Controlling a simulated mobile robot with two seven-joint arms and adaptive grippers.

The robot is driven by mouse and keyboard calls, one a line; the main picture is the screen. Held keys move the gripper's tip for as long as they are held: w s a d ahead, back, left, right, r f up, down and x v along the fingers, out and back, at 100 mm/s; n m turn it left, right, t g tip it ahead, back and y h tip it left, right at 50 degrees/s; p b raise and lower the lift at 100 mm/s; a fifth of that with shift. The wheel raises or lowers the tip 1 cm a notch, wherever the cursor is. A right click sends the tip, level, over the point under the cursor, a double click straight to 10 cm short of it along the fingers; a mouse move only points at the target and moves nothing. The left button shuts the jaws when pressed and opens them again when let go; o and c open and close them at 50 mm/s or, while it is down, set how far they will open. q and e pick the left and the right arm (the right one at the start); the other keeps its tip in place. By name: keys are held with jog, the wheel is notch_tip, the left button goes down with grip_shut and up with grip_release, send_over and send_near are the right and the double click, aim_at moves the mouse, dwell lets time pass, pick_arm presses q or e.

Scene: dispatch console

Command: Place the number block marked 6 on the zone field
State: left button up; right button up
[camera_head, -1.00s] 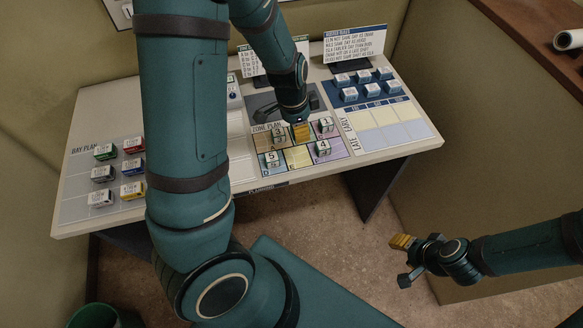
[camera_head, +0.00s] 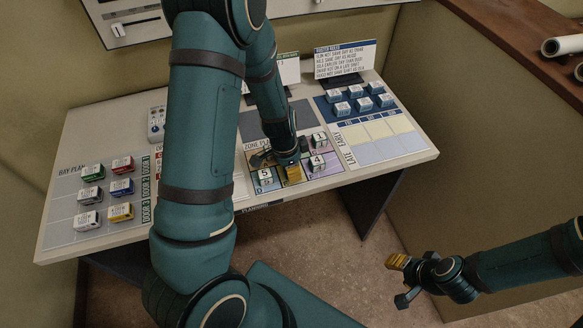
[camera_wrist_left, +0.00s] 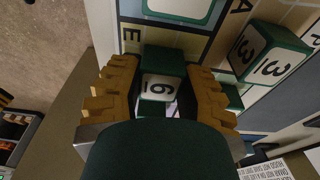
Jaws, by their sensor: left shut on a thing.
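My left gripper (camera_head: 292,174) is over the lower middle of the zone plan (camera_head: 330,171). It is shut on the green-and-white block marked 6 (camera_wrist_left: 158,87), which sits between its yellow fingers in the left wrist view. The yellow field lettered E (camera_wrist_left: 190,43) lies right beside the block in that view. I cannot tell whether the block touches the field. Blocks marked 5 (camera_head: 265,176) and 4 (camera_head: 317,162) stand on either side of the gripper. A block marked 3 (camera_wrist_left: 262,55) shows in the wrist view. My right gripper (camera_head: 398,262) hangs off the desk at the right; its jaw opening is unclear.
Several blue blocks (camera_head: 359,104) stand at the back right, behind bare roster fields (camera_head: 378,130). Two text cards (camera_head: 345,58) stand at the back.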

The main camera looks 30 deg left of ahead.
pick_arm(q)
jog(key=shift+r, duration=0.15)
jog(key=o, duration=0.9)
jog(key=shift+f, duration=0.2)
jog(key=shift+r, duration=0.15)
